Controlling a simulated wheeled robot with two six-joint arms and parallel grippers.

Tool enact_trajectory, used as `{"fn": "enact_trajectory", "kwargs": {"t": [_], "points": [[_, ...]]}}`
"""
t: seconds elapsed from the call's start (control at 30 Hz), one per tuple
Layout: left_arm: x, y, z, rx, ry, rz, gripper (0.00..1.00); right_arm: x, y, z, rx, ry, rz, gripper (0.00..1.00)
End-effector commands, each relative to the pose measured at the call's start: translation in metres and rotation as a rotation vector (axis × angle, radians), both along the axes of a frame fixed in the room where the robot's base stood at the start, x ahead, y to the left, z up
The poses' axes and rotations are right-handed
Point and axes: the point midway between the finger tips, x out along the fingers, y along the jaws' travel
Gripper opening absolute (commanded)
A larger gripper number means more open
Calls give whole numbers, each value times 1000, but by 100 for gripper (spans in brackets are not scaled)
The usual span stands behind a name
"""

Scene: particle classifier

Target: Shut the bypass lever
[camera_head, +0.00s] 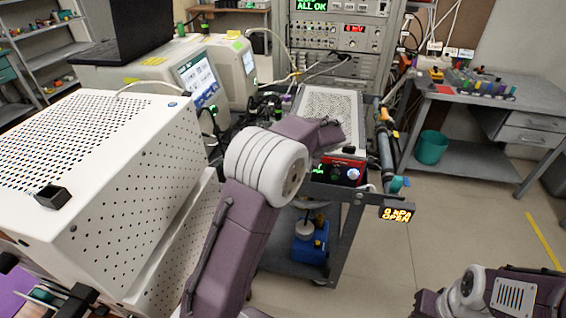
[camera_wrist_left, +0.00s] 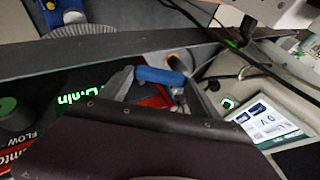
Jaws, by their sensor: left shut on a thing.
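The bypass lever seems to be the blue handle (camera_wrist_left: 160,76) in the left wrist view, lying across the picture near a dark rail. The grey finger of my left gripper (camera_wrist_left: 122,84) reaches to its left end, and the gripper is shut on it. My purple wrist hides most of the grip. In the head view my left arm reaches over the cart, and its fingers and the lever are hidden there. An orange display (camera_head: 397,214) on the cart's edge reads 0 kPa OPEN. My right arm shows at the bottom right; its gripper is out of view.
A red-fronted device (camera_head: 340,171) with knobs sits on the cart under my left arm. A large white perforated cabinet (camera_head: 110,150) stands at left. A blue pump (camera_head: 310,243) sits on the lower shelf. The floor (camera_head: 455,225) right of the cart is clear.

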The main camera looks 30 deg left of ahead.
Motion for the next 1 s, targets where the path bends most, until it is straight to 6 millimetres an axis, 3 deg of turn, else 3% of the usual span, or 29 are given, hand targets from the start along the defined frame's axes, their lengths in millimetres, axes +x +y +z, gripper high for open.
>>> {"fn": "enact_trajectory", "kwargs": {"t": [0.1, 0.13, 0.2, 0.53, 0.8, 1.0], "points": [[0, 0, 0, -1, 2, -1, 31, 0, 0, 0, 0, 0, 0, 34], [0, 0, 0, -1, 3, -1, 80, 0, 0, 0, 0, 0, 0, 34], [0, 0, 0, -1, 2, -1, 94, 0, 0, 0, 0, 0, 0, 34], [-1, -3, 4, -1, 0, -2, 94, 0, 0, 1, 0, 0, 0, 34], [-14, -37, 47, -1, -2, -3, 94, 0, 0, 12, 0, 0, 0, 34], [-22, -54, 66, -2, 1, -1, 94, 0, 0, 15, 0, 0, 0, 34]]}}
